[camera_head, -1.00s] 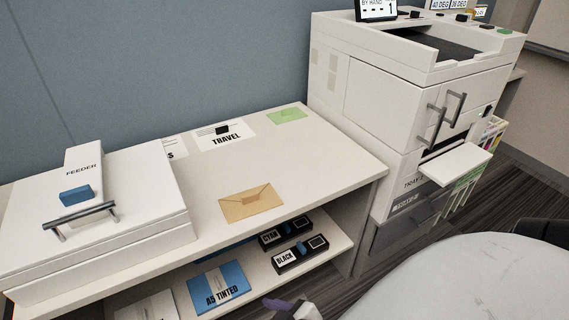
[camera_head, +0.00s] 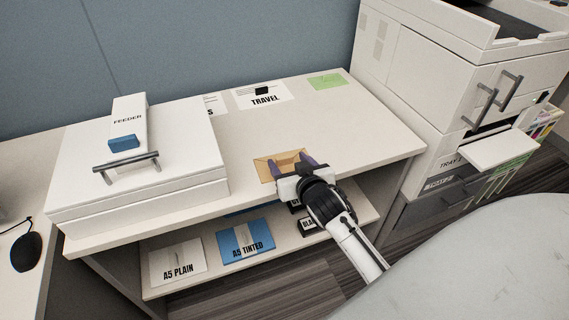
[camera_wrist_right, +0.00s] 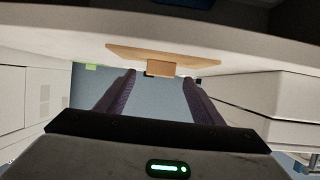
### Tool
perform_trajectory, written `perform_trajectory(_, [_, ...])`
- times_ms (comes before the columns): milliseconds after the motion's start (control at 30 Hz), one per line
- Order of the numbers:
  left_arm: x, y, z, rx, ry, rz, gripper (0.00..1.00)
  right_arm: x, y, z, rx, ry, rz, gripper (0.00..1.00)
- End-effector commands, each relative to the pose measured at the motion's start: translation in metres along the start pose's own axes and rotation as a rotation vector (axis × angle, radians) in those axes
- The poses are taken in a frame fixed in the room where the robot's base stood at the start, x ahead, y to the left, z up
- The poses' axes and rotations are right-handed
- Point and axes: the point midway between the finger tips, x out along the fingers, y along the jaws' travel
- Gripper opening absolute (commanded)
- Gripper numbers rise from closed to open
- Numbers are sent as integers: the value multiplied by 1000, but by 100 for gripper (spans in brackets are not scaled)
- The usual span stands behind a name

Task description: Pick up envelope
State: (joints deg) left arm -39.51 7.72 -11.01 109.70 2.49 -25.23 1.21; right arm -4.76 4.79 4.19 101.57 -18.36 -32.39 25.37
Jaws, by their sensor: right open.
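The tan envelope (camera_head: 263,168) lies on the white cabinet top near its front edge, partly hidden by my right gripper. My right gripper (camera_head: 289,164) is open, with its two purple fingers over and beside the envelope. In the right wrist view the envelope (camera_wrist_right: 185,58) lies ahead of and between the open fingertips (camera_wrist_right: 163,74), with a small tan piece standing out from it. I cannot tell whether the fingers touch it. My left gripper is not in view.
A white feeder unit (camera_head: 140,165) stands left on the cabinet (camera_head: 225,150). A TRAVEL sheet (camera_head: 262,96) and a green card (camera_head: 327,82) lie behind. The printer (camera_head: 440,80) stands right. A5 packs (camera_head: 245,241) lie on the lower shelf.

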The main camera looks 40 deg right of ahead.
Motion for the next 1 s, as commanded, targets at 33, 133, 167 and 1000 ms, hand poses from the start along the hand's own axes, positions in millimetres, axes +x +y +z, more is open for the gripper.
perform_trajectory(33, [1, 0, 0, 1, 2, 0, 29, 8, 0, 0, -1, 1, -1, 61])
perform_trajectory(133, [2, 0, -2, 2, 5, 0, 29, 18, 0, 0, -1, 0, -1, 61])
perform_trajectory(167, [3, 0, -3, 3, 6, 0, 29, 20, 0, 0, -1, 0, -1, 61])
perform_trajectory(1000, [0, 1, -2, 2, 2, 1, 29, 19, -1, -7, -1, 2, -2, 17])
